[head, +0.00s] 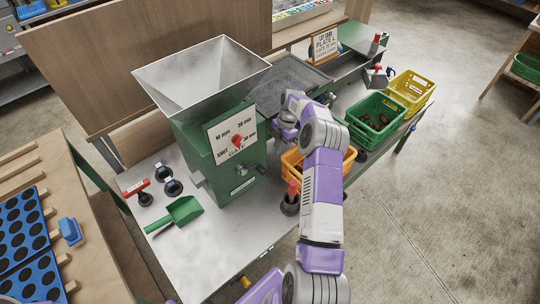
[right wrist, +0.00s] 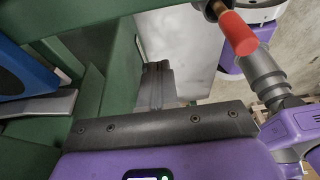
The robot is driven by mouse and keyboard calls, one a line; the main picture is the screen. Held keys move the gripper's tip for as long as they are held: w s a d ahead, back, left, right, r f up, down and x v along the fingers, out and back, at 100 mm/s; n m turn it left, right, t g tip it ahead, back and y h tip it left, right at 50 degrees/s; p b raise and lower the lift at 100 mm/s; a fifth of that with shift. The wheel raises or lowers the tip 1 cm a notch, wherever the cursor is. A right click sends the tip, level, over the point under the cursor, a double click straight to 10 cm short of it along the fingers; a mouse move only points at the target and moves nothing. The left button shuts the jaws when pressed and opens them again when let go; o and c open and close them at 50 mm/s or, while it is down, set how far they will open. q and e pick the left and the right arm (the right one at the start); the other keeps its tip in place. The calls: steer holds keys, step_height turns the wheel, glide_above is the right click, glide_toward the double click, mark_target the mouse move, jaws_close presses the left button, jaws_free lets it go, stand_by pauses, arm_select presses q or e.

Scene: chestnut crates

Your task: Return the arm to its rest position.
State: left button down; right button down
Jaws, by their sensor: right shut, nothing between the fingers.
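My right arm, purple and white, reaches up the middle of the head view over the metal bench (head: 225,245). Its gripper (head: 283,136) is beside the green hopper machine, above the bench, and partly hidden by its own wrist. The right wrist view shows its dark fingers (right wrist: 157,85) shut with nothing between them. Large green surfaces (right wrist: 105,65) lie close to the fingers there. My left gripper is in neither view.
The green machine (head: 190,150) with its steel hopper stands left of the arm. An orange crate (head: 290,163) is partly hidden behind the arm. Green (head: 378,137) and yellow (head: 425,93) crates stand right. A green scoop (head: 184,211) lies at front left. Open floor lies right.

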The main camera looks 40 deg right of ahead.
steer(key=shift+d+r+p, duration=0.3)
steer(key=shift+d+r, duration=0.6)
steer(key=shift+d, duration=0.1)
steer(key=shift+r, duration=0.1)
